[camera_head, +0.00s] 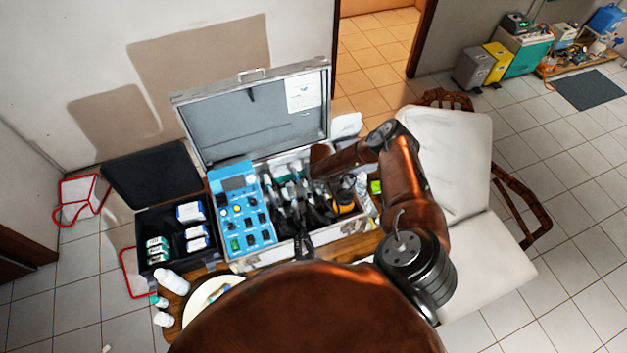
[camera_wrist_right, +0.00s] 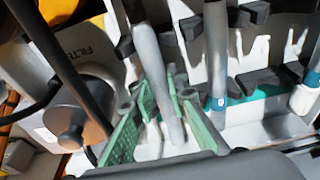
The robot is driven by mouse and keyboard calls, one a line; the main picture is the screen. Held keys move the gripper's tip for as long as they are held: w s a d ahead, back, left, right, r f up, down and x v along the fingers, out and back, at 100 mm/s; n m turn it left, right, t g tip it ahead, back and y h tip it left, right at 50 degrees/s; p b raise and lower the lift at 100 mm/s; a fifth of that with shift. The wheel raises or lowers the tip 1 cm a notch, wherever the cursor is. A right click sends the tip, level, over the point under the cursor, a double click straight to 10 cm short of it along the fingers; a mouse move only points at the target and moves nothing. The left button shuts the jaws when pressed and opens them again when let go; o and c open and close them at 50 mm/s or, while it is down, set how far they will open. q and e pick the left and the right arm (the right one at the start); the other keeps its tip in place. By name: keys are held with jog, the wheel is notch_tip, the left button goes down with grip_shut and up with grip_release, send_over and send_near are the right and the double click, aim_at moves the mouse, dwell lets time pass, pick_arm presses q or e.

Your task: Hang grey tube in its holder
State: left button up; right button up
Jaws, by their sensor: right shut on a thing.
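The grey tube (camera_wrist_right: 149,62) runs down through the right wrist view, tilted slightly, between the green pads of my right gripper (camera_wrist_right: 160,103). The gripper is shut on it. Dark holder clips (camera_wrist_right: 192,28) stand beside the tube on the right, and another dark clip (camera_wrist_right: 125,46) is close on its left. I cannot tell whether the tube touches a clip. In the head view my right arm reaches over the open metal case (camera_head: 350,222), and its wrist hides the gripper and tube. My left gripper is not in view.
Two other tubes (camera_wrist_right: 216,50) with blue bands hang on the right in the wrist view. In the head view, a blue control panel (camera_head: 232,205) fills the case's left side, and the raised lid (camera_head: 250,120) stands behind.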

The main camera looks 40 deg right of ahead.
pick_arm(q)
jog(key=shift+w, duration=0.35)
pick_arm(e)
grip_shut()
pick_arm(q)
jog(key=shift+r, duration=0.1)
